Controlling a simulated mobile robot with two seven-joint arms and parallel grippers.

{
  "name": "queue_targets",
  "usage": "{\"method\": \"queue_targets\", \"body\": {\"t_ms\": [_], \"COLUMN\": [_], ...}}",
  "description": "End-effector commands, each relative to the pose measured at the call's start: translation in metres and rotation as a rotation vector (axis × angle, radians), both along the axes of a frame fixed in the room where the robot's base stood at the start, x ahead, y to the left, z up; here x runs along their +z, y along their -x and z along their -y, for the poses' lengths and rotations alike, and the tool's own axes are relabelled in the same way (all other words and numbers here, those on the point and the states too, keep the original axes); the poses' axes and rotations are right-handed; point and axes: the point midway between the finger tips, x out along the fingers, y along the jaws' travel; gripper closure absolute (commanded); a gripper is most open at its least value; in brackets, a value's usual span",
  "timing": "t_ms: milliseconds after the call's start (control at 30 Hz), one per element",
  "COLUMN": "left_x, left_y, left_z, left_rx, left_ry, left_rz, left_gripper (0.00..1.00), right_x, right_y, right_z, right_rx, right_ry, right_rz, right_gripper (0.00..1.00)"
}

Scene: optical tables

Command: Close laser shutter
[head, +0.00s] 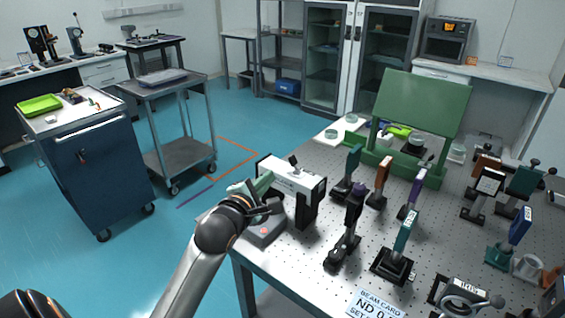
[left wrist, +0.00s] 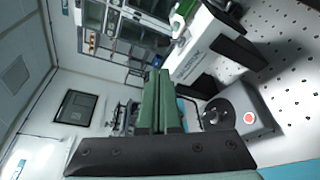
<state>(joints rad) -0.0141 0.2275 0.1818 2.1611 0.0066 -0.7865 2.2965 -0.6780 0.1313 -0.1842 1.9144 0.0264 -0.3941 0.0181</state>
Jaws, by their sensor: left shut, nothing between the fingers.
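The laser (head: 292,178) is a white box on black supports at the near left corner of the perforated optical table. A small dark fitting (head: 294,162) stands on its top; I cannot tell whether it is the shutter or how it is set. My left gripper (head: 266,180) has green fingers, closed together and empty, at the left end of the laser. Whether they touch it is unclear. In the left wrist view the shut fingers (left wrist: 157,74) point away, with the white laser housing (left wrist: 202,48) to their right. My right gripper is not in view.
A grey box with a red button (head: 263,231) sits on the table below my left gripper; it shows in the left wrist view (left wrist: 248,118). Several optic mounts (head: 345,240) stand right of the laser. A green panel (head: 424,100) rises behind. Open floor lies left.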

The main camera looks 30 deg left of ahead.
Motion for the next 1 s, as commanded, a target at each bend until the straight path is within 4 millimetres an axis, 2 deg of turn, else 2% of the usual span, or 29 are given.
{"method": "queue_targets", "body": {"t_ms": [167, 267, 700, 1000], "left_x": [-0.001, -0.002, -0.013, -0.017], "left_y": [-0.003, -0.012, -0.076, -0.095], "left_z": [0.000, -0.002, -0.017, -0.021], "left_rx": [-0.001, -0.002, -0.001, -0.002], "left_ry": [-0.002, -0.003, -0.005, -0.003], "left_rz": [-0.001, 0.000, -0.001, -0.003], "left_gripper": [1.00, 1.00, 1.00, 1.00], "right_x": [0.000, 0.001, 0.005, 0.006], "right_y": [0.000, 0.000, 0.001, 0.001], "right_z": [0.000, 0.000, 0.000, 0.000], "right_rx": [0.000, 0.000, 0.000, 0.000], "right_ry": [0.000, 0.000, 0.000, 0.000], "right_rz": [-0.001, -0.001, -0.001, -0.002], "right_gripper": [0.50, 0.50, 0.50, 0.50]}}
